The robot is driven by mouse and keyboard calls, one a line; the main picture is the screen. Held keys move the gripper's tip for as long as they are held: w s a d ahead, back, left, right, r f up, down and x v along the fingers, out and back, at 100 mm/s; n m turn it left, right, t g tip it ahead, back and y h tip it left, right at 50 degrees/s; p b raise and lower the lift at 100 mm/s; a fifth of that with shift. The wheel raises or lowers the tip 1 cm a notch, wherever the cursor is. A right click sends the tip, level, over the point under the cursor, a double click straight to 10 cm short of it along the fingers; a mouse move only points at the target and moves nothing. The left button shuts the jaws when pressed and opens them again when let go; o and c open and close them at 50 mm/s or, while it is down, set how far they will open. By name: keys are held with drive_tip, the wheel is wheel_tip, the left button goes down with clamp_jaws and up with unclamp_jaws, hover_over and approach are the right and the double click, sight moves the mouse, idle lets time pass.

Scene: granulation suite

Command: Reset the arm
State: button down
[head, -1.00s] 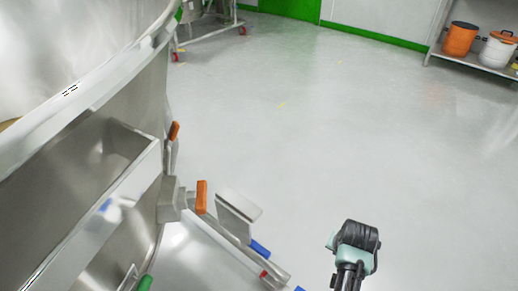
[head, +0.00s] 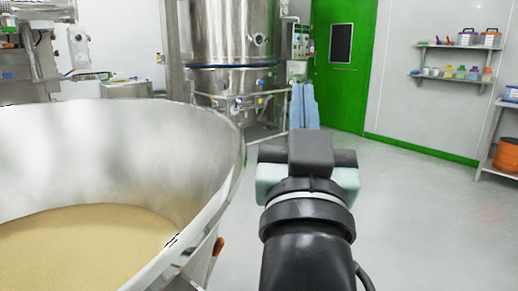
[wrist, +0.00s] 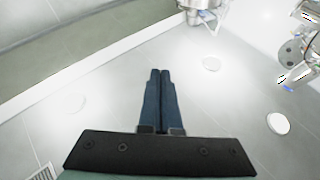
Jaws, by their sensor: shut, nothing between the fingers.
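My gripper (head: 304,106) is raised in the middle right of the head view, with its two light-blue fingers pointing up and away. The fingers are side by side and shut, with nothing between them. In the wrist view, the gripper (wrist: 160,75) shows as two dark blue fingers held together against the pale ceiling and wall. It touches nothing that I can see.
A large steel bowl (head: 238,150) with tan powder (head: 80,245) fills the left, close beside my arm. A steel processing vessel (head: 232,40) stands behind, near a green door (head: 338,80). Shelves (head: 455,78) hang at right. Grey floor (head: 420,230) at right is clear.

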drive_tip(key=s+a+r+n+t+y, duration=0.2)
drive_tip(key=s+a+r+t, duration=0.25)
drive_tip(key=s+r, duration=0.5)
wheel_tip(320, 180, up, 38)
drive_tip(key=p, duration=3.8)
drive_tip(key=shift+s+a+f+p, duration=0.2)
drive_tip(key=shift+s+a+p, duration=0.05)
drive_tip(key=shift+s+p, duration=0.1)
drive_tip(key=shift+g, duration=0.25)
